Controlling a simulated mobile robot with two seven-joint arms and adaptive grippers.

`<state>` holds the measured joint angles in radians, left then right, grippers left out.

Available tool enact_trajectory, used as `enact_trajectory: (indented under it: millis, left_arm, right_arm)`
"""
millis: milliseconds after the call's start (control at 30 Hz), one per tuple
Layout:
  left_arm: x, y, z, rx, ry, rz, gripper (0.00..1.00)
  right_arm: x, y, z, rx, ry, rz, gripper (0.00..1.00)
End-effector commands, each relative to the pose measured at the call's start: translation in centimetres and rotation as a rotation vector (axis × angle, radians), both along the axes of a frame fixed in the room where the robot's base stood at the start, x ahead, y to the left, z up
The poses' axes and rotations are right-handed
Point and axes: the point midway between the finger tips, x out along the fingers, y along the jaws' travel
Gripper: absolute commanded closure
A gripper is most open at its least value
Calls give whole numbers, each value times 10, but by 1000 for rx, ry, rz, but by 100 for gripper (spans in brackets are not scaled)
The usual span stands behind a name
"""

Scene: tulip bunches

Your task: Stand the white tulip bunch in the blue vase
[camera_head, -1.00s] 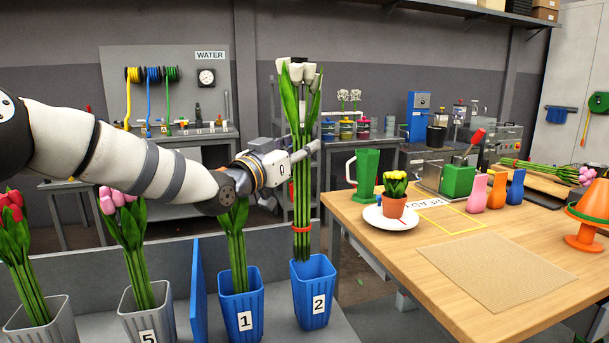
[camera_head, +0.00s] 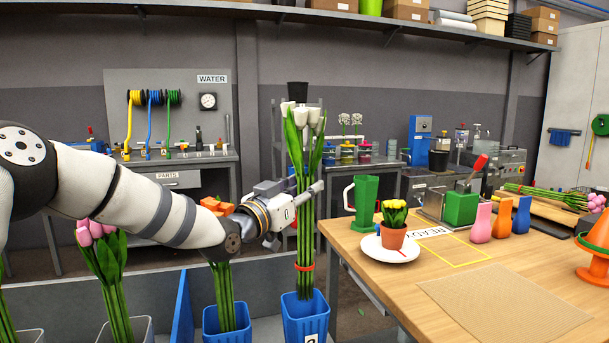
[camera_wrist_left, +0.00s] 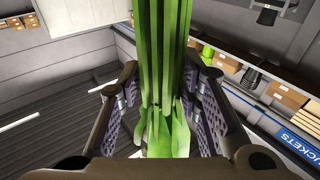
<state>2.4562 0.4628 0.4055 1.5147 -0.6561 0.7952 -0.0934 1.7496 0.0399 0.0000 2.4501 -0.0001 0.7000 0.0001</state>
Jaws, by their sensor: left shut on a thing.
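The white tulip bunch (camera_head: 305,165) is upright, white heads at the top and a red band low on its green stems. My left gripper (camera_head: 308,194) is shut around its stems below the heads. The left wrist view shows green stems and leaves (camera_wrist_left: 165,75) between the fingers (camera_wrist_left: 165,105). The lower stem ends are at the mouth of a blue bucket (camera_head: 305,325); I cannot tell how deep they reach. A small blue vase (camera_head: 521,215) stands empty-looking on the table at right. My right gripper is not in view.
The wooden table (camera_head: 365,285) carries a pink vase (camera_head: 481,224), an orange vase (camera_head: 503,219), a green jug (camera_head: 365,205) and a potted yellow plant (camera_head: 393,232) on a plate. A brown mat (camera_head: 505,303) lies bare in front. Another blue bucket (camera_head: 227,325) holds orange tulips.

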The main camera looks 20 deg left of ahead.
Motion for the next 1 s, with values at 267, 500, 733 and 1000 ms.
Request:
enact_trajectory:
  millis: [267,500,733,1000]
  left_arm:
    - [1,0,-40,-1,3,0,100]
    - [1,0,-72,-1,4,0,100]
    - [1,0,-102,-1,4,0,100]
    - [0,0,-138,0,4,0,100]
  right_arm:
    - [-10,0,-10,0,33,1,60]
    - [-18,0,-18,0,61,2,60]
    - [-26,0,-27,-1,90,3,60]
    - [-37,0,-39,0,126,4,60]
